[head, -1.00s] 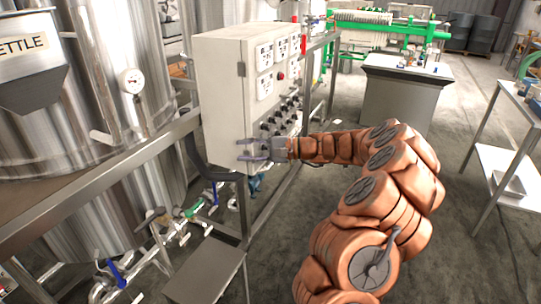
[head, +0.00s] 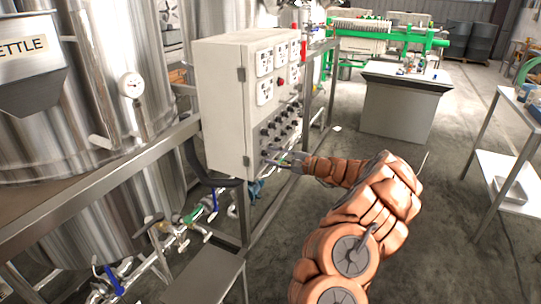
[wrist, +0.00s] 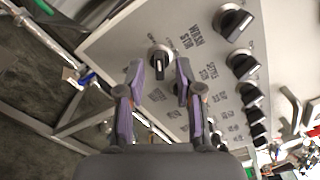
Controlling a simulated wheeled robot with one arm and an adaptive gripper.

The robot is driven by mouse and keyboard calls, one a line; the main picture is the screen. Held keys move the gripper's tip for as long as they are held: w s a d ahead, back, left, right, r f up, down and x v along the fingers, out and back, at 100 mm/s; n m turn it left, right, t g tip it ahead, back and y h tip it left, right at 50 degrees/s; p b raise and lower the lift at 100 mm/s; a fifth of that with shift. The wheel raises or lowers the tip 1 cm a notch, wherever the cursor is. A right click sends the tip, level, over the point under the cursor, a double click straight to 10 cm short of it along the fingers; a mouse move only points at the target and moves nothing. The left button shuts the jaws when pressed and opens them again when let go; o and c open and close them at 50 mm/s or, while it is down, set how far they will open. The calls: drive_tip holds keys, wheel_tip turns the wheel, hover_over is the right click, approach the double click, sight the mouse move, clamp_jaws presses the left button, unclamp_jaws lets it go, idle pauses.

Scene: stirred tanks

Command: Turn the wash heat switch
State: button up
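The grey control panel (head: 225,110) carries several black rotary switches and stands beside the steel tanks. Another switch is partly hidden behind the right finger.
More black switches (wrist: 243,65) run down the panel's right side in the wrist view. A metal frame rail (head: 110,170) and pipes with valves lie left and below. The floor right of my arm is clear up to a table (head: 508,160).

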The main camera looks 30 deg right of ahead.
drive_tip(key=shift+w+a, duration=0.35)
drive_tip(key=shift+w, duration=0.2)
clamp_jaws()
